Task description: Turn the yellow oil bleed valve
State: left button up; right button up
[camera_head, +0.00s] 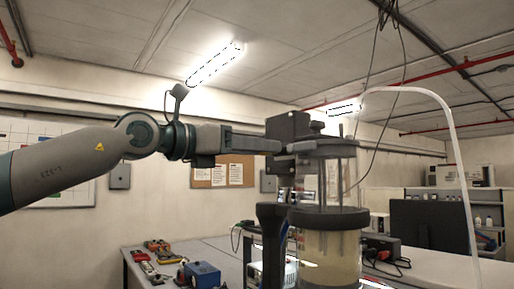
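A clear upright cylinder (330,180) with a dark middle ring (329,219) and pale yellowish liquid (327,256) in its lower part stands right of centre. I cannot pick out a yellow valve on it; it may be hidden or facing away. My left gripper (283,146) reaches in from the left, level with the cylinder's upper part, its dark end beside or in front of the cylinder's left edge. Whether it touches the cylinder, or how far its fingers are apart, is not clear. My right gripper is out of view.
A dark upright handle-like part (272,236) stands just left of the cylinder. A pale hose (452,130) arches over to the right. A workbench (218,250) behind holds several tools and a blue box (201,273). A dark monitor (424,225) stands at right.

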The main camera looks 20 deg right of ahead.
pick_arm(q)
jog(key=shift+m, duration=0.3)
jog(key=shift+s+d+r+m+b, duration=0.2)
jog(key=shift+s+m+b, duration=0.2)
jog(key=shift+m, duration=2.5)
jog(key=shift+s+d+r+m+b, duration=0.1)
jog(key=shift+s+r+m+b, duration=0.2)
jog(key=shift+m, duration=2.6)
jog(key=shift+s+d+r+m+b, duration=0.15)
jog(key=shift+s+m+b, duration=0.25)
jog(key=shift+m, duration=2.5)
jog(key=shift+f, duration=0.1)
jog(key=o, duration=1)
jog(key=shift+s, duration=0.1)
jog(key=shift+o, duration=0.2)
jog(key=shift+a, duration=0.1)
